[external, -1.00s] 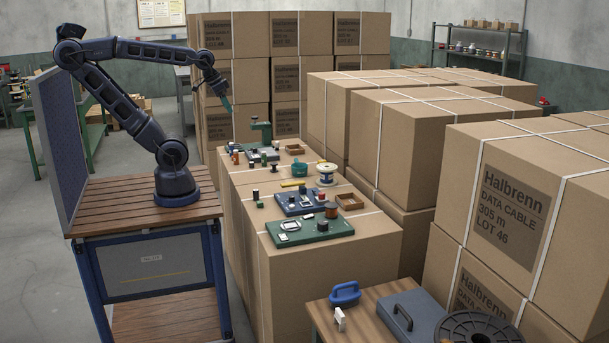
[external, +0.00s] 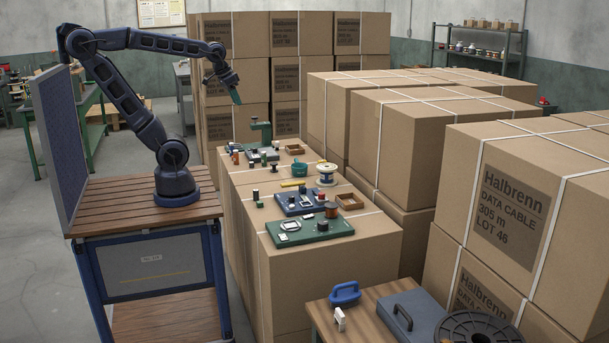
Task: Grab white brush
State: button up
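A small white object (external: 340,319), possibly the white brush, stands on the brown table at the bottom of the external view. It is too small for me to make out bristles. My gripper (external: 236,97), with teal fingers, hangs in the air above the far end of the row of cartons, well away from the white object. The fingers overlap in this view, so I cannot tell whether they are open or shut. I see nothing hanging from them.
A blue handled object (external: 345,293), a grey-blue case (external: 412,316) and a black reel (external: 478,329) share the brown table (external: 372,297). Tall cartons (external: 427,113) rise on the right.

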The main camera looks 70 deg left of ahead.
jog(key=w+a+n+g, duration=0.1)
jog(key=w+a+n, duration=0.3)
jog(key=w+a, duration=0.75)
jog(key=w+a+n+g, duration=0.1)
jog(key=w+a+n, duration=0.3)
jog(key=w+a, duration=0.7)
jog(key=w+a+f+n+g, duration=0.1)
jog(key=w+a+f+n, duration=0.4)
jog(key=w+a+f, duration=0.65)
jog(key=a+f+n, duration=0.1)
jog(key=a+f, duration=0.5)
jog(key=a, duration=0.2)
jog(key=a+f+n, duration=0.2)
jog(key=a+f, duration=0.5)
jog(key=a, duration=0.2)
jog(key=w+a+f+n+g, duration=0.1)
jog(key=a+f+n, duration=0.1)
jog(key=a+f, duration=0.5)
jog(key=shift+a+f, duration=0.1)
jog(key=shift+a, duration=0.9)
send_over(277, 147)
jog(key=f, duration=0.4)
jog(key=w+f, duration=0.1)
jog(key=shift+a+f, duration=0.35)
jog(key=shift+f, duration=0.05)
jog(key=shift+s+a+f, duration=0.15)
jog(key=shift+f, duration=1.15)
jog(key=shift+s+a+f, duration=0.1)
jog(key=shift+a+f, duration=0.05)
jog(key=shift+f, duration=1.15)
